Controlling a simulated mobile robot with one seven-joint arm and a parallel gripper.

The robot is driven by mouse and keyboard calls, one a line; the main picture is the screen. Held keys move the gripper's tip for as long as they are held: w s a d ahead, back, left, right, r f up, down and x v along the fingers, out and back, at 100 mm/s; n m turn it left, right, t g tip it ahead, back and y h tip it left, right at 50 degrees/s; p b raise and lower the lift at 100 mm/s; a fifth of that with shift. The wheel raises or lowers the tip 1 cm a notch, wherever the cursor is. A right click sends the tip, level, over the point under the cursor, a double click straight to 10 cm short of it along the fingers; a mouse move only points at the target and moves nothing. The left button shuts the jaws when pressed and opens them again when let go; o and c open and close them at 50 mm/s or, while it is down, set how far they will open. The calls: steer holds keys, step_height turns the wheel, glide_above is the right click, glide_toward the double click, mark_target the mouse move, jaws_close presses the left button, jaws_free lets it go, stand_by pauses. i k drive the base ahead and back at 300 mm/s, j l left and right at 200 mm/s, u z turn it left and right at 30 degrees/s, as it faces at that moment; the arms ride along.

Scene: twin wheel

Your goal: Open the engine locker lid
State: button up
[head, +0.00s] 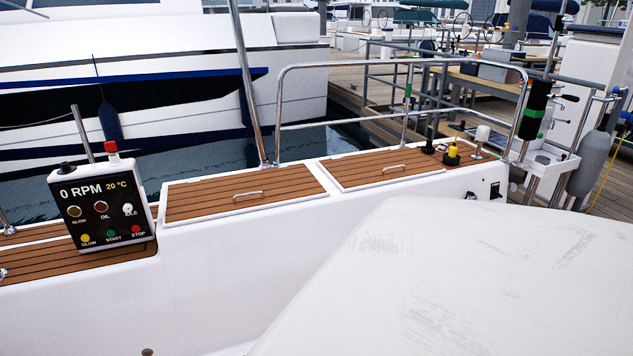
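Two teak-planked lids with white rims lie in the white side deck. The left lid (215,203) has a small metal handle (248,194) and looks shut. The right lid (350,172) also has a metal handle (395,168) and looks shut. I see no label that tells which one is the engine locker lid. My gripper is not in view, and nothing is seen touching either handle.
A black engine panel (103,207) reading 0 RPM stands left of the lids. A metal rail (345,64) runs behind them. Yellow-and-black fittings (452,152) sit right of the right lid. A pale scuffed surface close to the camera blocks the lower right.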

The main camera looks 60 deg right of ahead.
mark_target(196, 200)
steer(key=z, duration=1.3)
steer(key=i+z, duration=0.15)
steer(key=i+l, duration=0.1)
steer(key=i, duration=1)
steer(key=i+u, duration=0.1)
steer(key=i, duration=1)
